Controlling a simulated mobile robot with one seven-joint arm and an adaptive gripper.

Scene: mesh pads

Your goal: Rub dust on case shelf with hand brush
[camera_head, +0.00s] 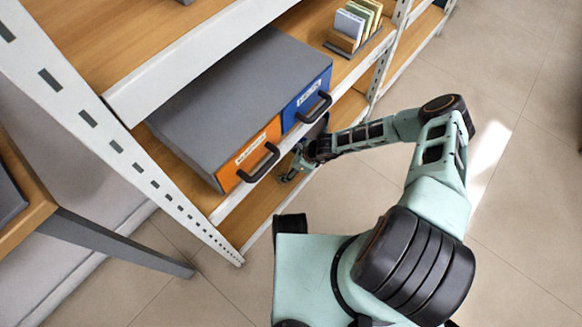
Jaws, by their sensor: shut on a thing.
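The case shelf (222,213) is a wooden board with a white metal edge, bearing a grey-topped case (225,85) with an orange front and a blue front, each with a dark handle. My gripper (288,176) is at the shelf's front, just below and right of the orange front's handle. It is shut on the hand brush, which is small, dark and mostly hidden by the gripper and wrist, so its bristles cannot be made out. I cannot make out dust at this distance, nor whether the brush touches a board.
A lower wooden board (250,212) looks bare near the left upright (120,148). A rack of upright cards (352,28) stands farther right. A table with a grey leg (115,243) is at left. The tiled floor (530,200) at right is clear.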

